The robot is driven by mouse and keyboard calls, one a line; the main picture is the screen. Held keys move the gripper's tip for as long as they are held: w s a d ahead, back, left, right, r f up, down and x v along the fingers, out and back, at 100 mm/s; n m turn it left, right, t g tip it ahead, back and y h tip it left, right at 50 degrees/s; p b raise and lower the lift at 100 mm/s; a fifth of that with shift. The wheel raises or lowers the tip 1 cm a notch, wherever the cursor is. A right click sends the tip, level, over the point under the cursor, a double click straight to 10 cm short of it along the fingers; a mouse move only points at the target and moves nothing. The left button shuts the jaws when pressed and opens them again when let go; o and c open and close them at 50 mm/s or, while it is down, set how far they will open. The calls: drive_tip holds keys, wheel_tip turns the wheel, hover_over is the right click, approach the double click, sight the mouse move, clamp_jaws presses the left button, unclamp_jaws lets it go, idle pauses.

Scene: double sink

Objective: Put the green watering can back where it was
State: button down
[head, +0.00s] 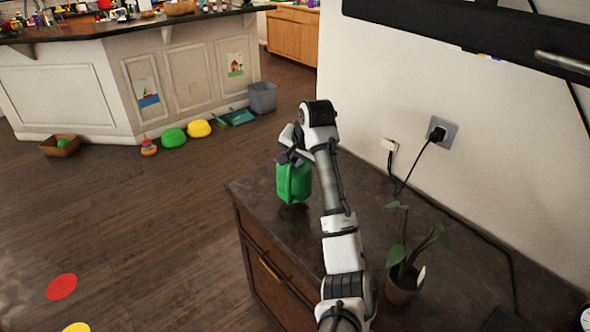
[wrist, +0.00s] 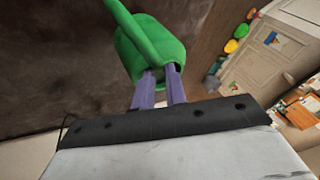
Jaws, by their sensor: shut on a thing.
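The green watering can (head: 294,183) is at the far left end of the dark-topped cabinet in the head view. It looks upright, and a dark shadow lies under it. I cannot tell whether its base touches the top. My gripper (head: 291,158) is at its upper part. In the wrist view the watering can (wrist: 150,50) fills the upper middle, and the two purple fingers of my gripper (wrist: 162,82) are shut on its rim. The can's far side and base are hidden there.
The cabinet top (head: 270,230) is clear around the can. A potted plant (head: 402,285) stands nearer on the right. A black cable runs from the wall socket (head: 438,134) along the wall. Green and yellow cushions (head: 174,138) and a grey bin (head: 262,97) are on the floor beyond.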

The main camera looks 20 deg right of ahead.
sight(294, 174)
drive_tip(key=shift+f+p, duration=0.45)
drive_tip(key=shift+f, duration=1.65)
drive_tip(key=c, duration=1.4)
unclamp_jaws()
drive_tip(key=shift+f, duration=0.1)
drive_tip(key=shift+c, duration=0.2)
drive_tip(key=b+v, duration=0.2)
drive_tip(key=v, duration=1)
